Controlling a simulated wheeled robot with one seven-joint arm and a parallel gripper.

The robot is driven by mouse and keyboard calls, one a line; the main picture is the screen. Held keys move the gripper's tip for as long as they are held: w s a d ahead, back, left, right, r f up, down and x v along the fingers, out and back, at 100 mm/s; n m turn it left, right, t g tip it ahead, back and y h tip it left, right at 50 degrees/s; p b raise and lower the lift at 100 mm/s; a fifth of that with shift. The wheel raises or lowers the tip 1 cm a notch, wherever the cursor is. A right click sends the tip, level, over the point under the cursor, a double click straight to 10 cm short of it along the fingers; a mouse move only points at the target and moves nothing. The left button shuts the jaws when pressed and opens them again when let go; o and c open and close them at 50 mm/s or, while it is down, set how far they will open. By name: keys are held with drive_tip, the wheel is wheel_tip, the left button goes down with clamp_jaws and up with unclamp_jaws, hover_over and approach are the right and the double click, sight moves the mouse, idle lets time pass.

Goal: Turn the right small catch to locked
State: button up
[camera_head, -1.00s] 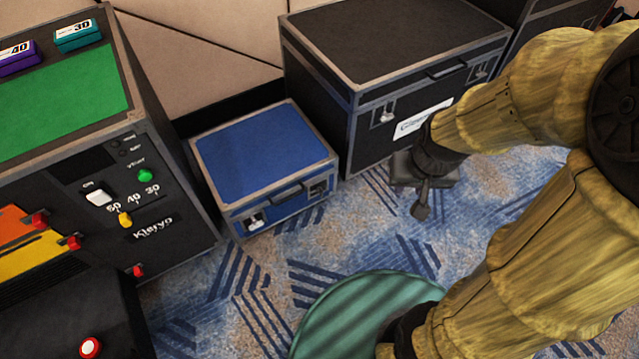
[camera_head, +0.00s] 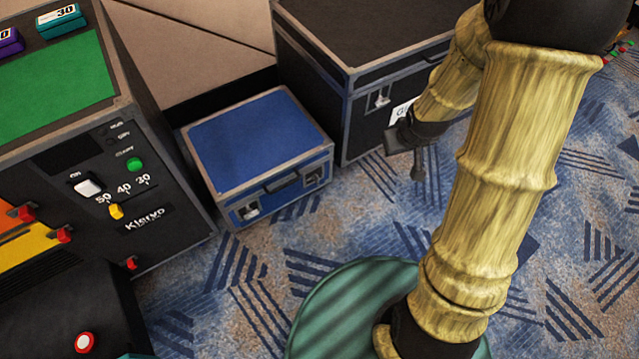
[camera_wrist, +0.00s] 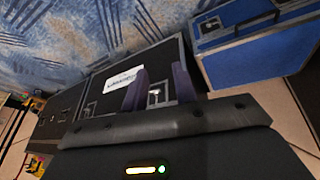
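A small blue case (camera_head: 262,140) stands on the carpet with a metal catch on each side of its front handle. Its right catch (camera_head: 313,178) and left catch (camera_head: 249,210) are too small to read as locked or unlocked. In the wrist view, the blue case (camera_wrist: 262,60) is at the upper right, with its right catch (camera_wrist: 210,25) near its corner. My gripper (camera_wrist: 160,80) is open and empty, its two dark fingers apart before the black case (camera_wrist: 100,85). A catch (camera_wrist: 154,95) of the black case shows between them. My gripper touches no catch that I can see.
The large black case (camera_head: 350,45) stands right of the blue case, with a white label (camera_head: 401,111). A black control cabinet (camera_head: 180,225) with a green top stands at left. Patterned carpet (camera_head: 390,215) is clear in front of the cases.

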sight(318, 181)
drive_tip(key=w+a+f+n+t+y+b, duration=0.2)
drive_tip(key=w+f, duration=0.3)
drive_tip(key=f, duration=0.6)
drive_tip(key=w+a+f+n+t+y+b, duration=0.1)
drive_tip(key=w+f+n+y+b, duration=0.3)
drive_tip(key=f, duration=0.8)
drive_tip(key=s+a+f+m+t+y, duration=0.1)
drive_tip(key=s+a+f+t, duration=0.1)
drive_tip(key=f, duration=0.3)
drive_tip(key=s+a+f+t+y+b, duration=0.1)
drive_tip(key=s+a+f+t, duration=0.1)
drive_tip(key=f, duration=0.4)
drive_tip(key=s+a+f+m+t+y, duration=0.1)
drive_tip(key=s+a+f+t+y, duration=0.1)
drive_tip(key=f, duration=0.4)
drive_tip(key=s+t, duration=0.1)
drive_tip(key=s, duration=0.1)
drive_tip(key=shift+s+a+m, duration=0.3)
drive_tip(key=shift+s+a, duration=0.05)
drive_tip(key=b+x, duration=0.7)
drive_tip(key=x, duration=0.9)
drive_tip(key=shift+r, duration=0.1)
drive_tip(key=shift+w+a+r+b, duration=0.15)
drive_tip(key=shift+w+a+b, duration=0.25)
drive_tip(key=shift+w, duration=0.25)
